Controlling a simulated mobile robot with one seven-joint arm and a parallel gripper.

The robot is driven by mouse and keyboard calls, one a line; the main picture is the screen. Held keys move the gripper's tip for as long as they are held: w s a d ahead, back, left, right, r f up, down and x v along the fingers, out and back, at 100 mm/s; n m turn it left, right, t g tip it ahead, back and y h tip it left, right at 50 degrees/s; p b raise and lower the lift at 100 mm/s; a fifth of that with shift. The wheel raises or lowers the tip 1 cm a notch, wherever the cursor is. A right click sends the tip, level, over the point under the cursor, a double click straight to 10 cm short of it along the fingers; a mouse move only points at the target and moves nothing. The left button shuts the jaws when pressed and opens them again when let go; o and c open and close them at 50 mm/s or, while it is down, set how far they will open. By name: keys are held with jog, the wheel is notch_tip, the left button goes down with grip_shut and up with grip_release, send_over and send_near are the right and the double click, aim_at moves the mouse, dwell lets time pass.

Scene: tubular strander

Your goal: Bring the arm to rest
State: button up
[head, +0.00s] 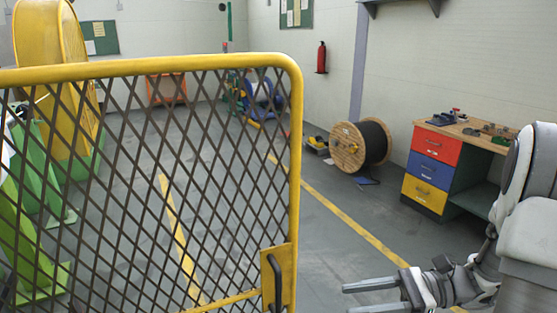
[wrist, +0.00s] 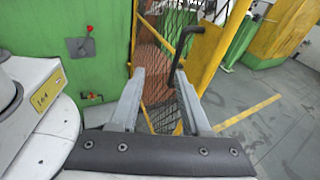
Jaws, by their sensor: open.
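My gripper (head: 372,297) is at the lower right of the head view, its two grey fingers apart and pointing left, with nothing between them. In the wrist view my gripper (wrist: 160,98) is open, and the yellow mesh gate (wrist: 195,70) lies beyond its fingers. The gate's black handle (wrist: 178,58) shows between and past the fingertips; I cannot tell how far off it is. In the head view the yellow mesh gate (head: 297,180) fills the left half, with its handle (head: 274,280) left of my gripper and apart from it.
A workbench (head: 470,138) with coloured drawers stands at the right, behind my arm. A cable reel (head: 349,150) stands on the floor further back. Green machine panels (wrist: 50,35) stand close at the wrist view's left. Floor (head: 345,240) between gate and bench is clear.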

jog(key=s+a+r+n+g+h, duration=0.2)
jog(key=s+a+r+n+h, duration=0.15)
jog(key=s+n+h, duration=0.65)
jog(key=r+n+t+h, duration=0.3)
jog(key=n+t+h, duration=0.1)
jog(key=n, duration=0.1)
jog(key=w+r+n+t+h, duration=0.1)
jog(key=r+n+t+h, duration=0.1)
jog(key=shift+w+d+r+n, duration=0.1)
jog(key=shift+d+r+n, duration=0.25)
jog(key=shift+n, duration=0.05)
jog(key=shift+a, duration=0.2)
